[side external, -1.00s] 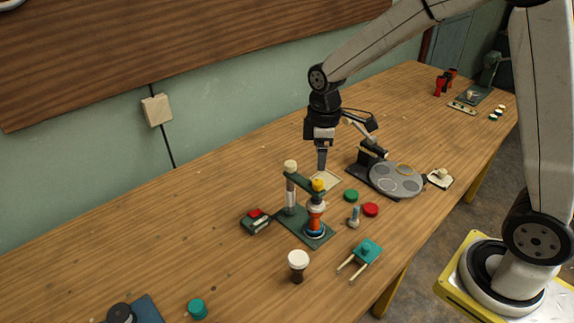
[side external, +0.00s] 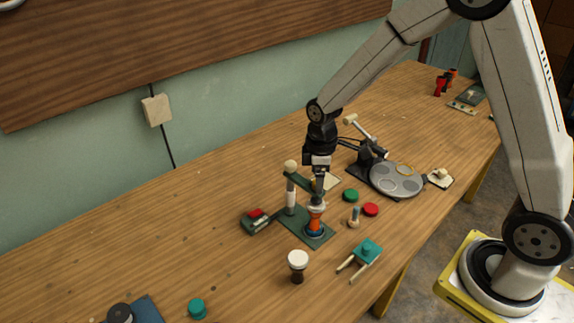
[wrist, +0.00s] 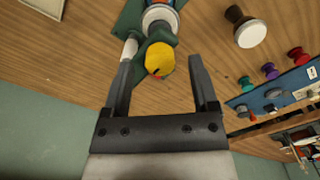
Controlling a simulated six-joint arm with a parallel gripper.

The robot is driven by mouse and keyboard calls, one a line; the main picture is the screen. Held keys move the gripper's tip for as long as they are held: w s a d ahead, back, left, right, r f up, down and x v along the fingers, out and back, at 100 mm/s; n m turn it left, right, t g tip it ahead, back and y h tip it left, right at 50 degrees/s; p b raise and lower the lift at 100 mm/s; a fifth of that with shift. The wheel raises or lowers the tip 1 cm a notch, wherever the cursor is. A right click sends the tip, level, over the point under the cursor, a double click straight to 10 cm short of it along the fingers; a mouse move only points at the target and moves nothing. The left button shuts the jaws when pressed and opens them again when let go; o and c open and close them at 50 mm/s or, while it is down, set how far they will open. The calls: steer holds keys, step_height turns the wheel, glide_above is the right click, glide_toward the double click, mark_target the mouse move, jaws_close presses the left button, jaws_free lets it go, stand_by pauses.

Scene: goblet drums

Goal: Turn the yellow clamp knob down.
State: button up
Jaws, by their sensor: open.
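The yellow clamp knob (wrist: 159,60) has a small red mark and appears between my fingertips in the wrist view, nearer the left finger. In the side view my gripper (side external: 319,196) hides most of it. My gripper (wrist: 161,66) is open and points down over the green clamp stand (side external: 291,220). The stand has a pale post (side external: 290,198) and an upper arm. A small drum (side external: 315,222), orange and blue with a pale top, stands upright on its base under the arm. I cannot tell whether either finger touches the knob.
A white-topped dark drum (side external: 298,264), a teal stool-like piece (side external: 367,251), a small bolt-like piece (side external: 354,217), a red disc (side external: 371,209) and a green disc (side external: 351,195) are close by. A red-and-green block (side external: 257,220) is left of the stand. A grey round plate (side external: 397,179) is behind right.

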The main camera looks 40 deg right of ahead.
steer(key=shift+f, duration=0.4)
jaws_close()
